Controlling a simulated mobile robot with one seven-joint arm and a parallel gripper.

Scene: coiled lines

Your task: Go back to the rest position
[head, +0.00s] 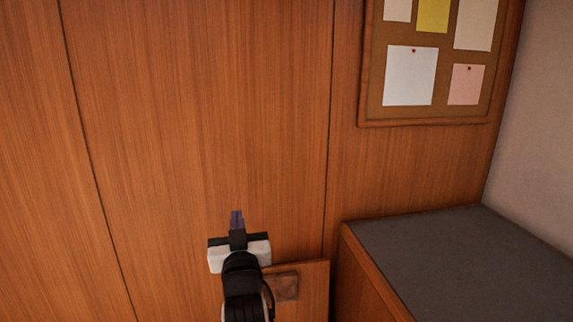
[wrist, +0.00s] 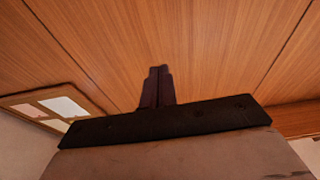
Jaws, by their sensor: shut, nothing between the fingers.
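My gripper (head: 237,217) is at the lower middle of the head view, in front of the wood-panelled wall (head: 200,120). Its fingers are together and nothing is between them. In the wrist view, my gripper (wrist: 159,72) also shows shut and empty, with the panelled wall (wrist: 190,40) beyond it. I cannot tell the exact gap between the fingertips and the wall.
A cork board (head: 376,115) with pinned papers hangs at the upper right. A dark-topped counter or cabinet (head: 450,260) stands at the lower right. A low wooden panel with a brown plate (head: 286,287) is just right of my arm.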

